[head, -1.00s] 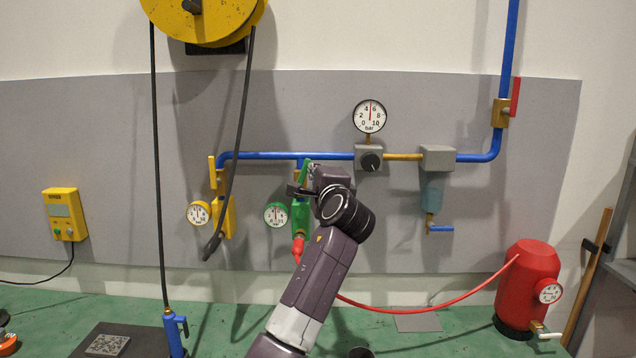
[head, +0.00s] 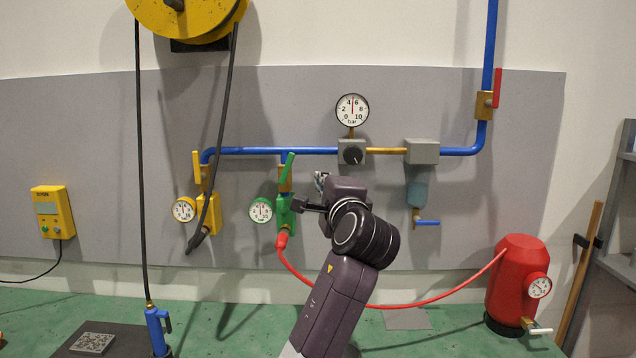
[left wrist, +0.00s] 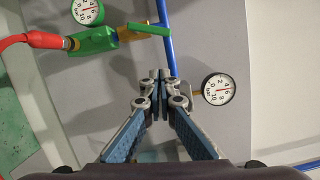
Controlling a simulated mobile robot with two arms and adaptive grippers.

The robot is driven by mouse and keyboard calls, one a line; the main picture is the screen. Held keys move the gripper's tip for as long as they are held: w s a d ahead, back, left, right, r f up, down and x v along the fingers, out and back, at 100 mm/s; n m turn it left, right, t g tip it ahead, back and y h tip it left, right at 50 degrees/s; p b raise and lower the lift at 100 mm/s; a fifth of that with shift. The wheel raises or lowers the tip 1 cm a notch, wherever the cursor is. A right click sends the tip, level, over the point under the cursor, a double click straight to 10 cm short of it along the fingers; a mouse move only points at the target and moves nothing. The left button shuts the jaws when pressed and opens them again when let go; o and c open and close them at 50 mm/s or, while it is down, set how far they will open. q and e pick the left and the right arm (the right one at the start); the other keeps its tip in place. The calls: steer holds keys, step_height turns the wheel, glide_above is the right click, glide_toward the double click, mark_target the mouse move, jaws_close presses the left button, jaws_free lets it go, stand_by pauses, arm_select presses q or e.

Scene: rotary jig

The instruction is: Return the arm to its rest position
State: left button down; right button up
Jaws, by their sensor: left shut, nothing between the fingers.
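My left arm rises from the bottom middle of the head view, and its left gripper (head: 318,190) is in front of the grey wall panel, just right of the green valve (head: 286,210). In the left wrist view the gripper's fingers (left wrist: 160,80) meet at the tips with nothing between them. The green valve also shows in the left wrist view (left wrist: 92,41), apart from the fingers. Its green lever (head: 288,168) is tilted slightly right of upright in the head view. My right gripper is not in view.
A pressure gauge (head: 352,110) and a regulator knob (head: 352,154) sit above the gripper. A red hose (head: 390,304) runs from the green valve to the red tank (head: 515,275), passing behind my arm. A yellow valve (head: 208,213) and a hanging black hose (head: 140,170) are at left.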

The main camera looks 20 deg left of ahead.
arm_select(q)
steer(key=s+a+f+n+g+h, duration=0.15)
steer(key=s+f, duration=0.25)
steer(key=f, duration=0.7)
steer(key=s+f+n+g+h, duration=0.2)
steer(key=s+f, duration=0.2)
steer(key=f, duration=0.8)
steer(key=s+a+f+n+g+h, duration=0.15)
steer(key=s+f, duration=0.25)
steer(key=f, duration=0.7)
steer(key=s+d+f+n+g+h, duration=0.1)
steer(key=s+f+n+g+h, duration=0.2)
steer(key=s+f, duration=1.2)
steer(key=s+d+f+n+g+h, duration=0.1)
steer(key=s+f+n+g, duration=0.1)
steer(key=s, duration=0.8)
steer(key=s+d+f+n+g, duration=0.1)
steer(key=s+f+n+g, duration=0.15)
steer(key=s, duration=0.75)
step_height(320, 180, down, 26)
steer(key=s+m+g, duration=0.1)
steer(key=s, duration=0.1)
steer(key=s+a+f+g, duration=0.1)
steer(key=s+a+f, duration=0.1)
steer(key=s+f, duration=1.4)
steer(key=shift+s+a, duration=0.25)
steer(key=shift+s, duration=0.05)
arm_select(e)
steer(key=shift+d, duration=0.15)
